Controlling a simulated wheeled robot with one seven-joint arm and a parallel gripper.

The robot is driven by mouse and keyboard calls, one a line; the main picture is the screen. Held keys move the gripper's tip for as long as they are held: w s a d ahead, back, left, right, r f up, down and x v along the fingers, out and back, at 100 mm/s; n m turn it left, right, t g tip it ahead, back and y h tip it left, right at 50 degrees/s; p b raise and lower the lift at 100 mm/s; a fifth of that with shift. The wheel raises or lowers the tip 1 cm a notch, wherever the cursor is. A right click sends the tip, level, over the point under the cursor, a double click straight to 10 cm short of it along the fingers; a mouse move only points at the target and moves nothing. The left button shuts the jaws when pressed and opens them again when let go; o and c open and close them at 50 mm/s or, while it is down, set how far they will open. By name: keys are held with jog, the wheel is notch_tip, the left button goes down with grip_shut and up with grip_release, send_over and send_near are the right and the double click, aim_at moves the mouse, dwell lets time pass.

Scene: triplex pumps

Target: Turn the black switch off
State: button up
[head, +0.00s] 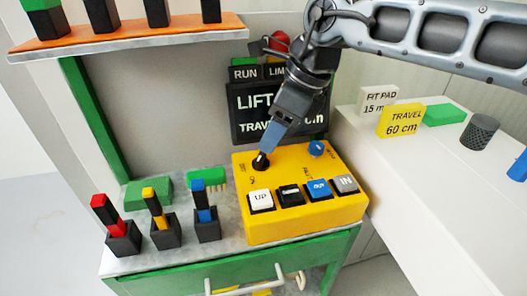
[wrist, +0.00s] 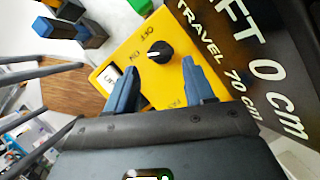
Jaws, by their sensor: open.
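The black switch is a round knob (head: 260,161) on top of the yellow control box (head: 300,225). In the wrist view the knob (wrist: 160,52) stands between the printed words ON and OFF, and its pale mark seems to point towards ON. My gripper (head: 266,148) comes down from the upper right just above the knob. In the wrist view its two blue fingers (wrist: 160,82) are apart and empty, with the knob ahead of the gap between them. I cannot tell whether a finger touches it.
The box also carries a blue knob (head: 317,149) and several push buttons, among them a white UP button (head: 261,199). A dark display panel (head: 250,110) stands behind. Red (head: 114,220), yellow (head: 157,210) and blue (head: 204,205) topped blocks stand left. A white counter (head: 440,165) is right.

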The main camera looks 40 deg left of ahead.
aim_at(261, 156)
jog(key=x, duration=0.5)
jog(key=shift+a+f+p, duration=0.1)
jog(key=shift+f+p, duration=0.25)
jog(key=shift+f, duration=0.05)
jog(key=c, duration=0.8)
